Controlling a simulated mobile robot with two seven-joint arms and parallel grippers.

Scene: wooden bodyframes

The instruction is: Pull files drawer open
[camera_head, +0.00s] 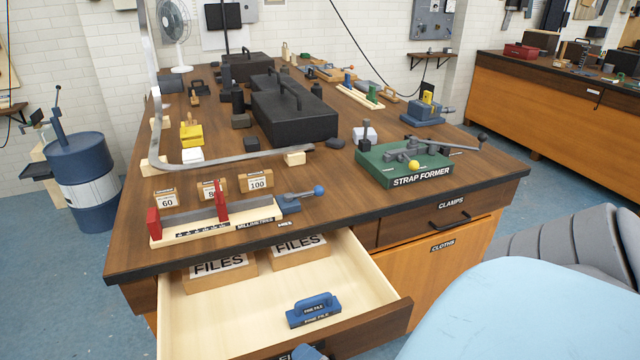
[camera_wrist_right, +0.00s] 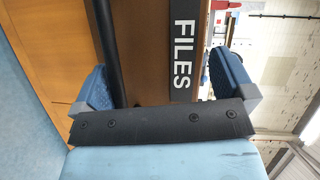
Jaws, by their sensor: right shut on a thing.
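The files drawer (camera_head: 380,300) is pulled well out from under the bench, so its pale interior shows. It holds two wooden blocks labelled FILES (camera_head: 218,268) and a blue file (camera_head: 313,309). Its front carries a FILES label (camera_wrist_right: 183,70) and a dark bar handle (camera_wrist_right: 103,45), seen in the right wrist view. My right gripper (camera_wrist_right: 165,78) has its blue fingers at the drawer front, the bar passing beside the left finger; it is shut on the handle. A blue fingertip shows at the bottom of the head view. My left gripper is not in view.
The wooden bench (camera_head: 330,215) carries a green strap former (camera_head: 400,165), black boxes (camera_head: 295,115) and a filing jig (camera_head: 220,217). The closed clamps drawer (camera_head: 452,217) and cloths door (camera_head: 430,270) are to the right. A blue barrel (camera_head: 85,180) stands at left.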

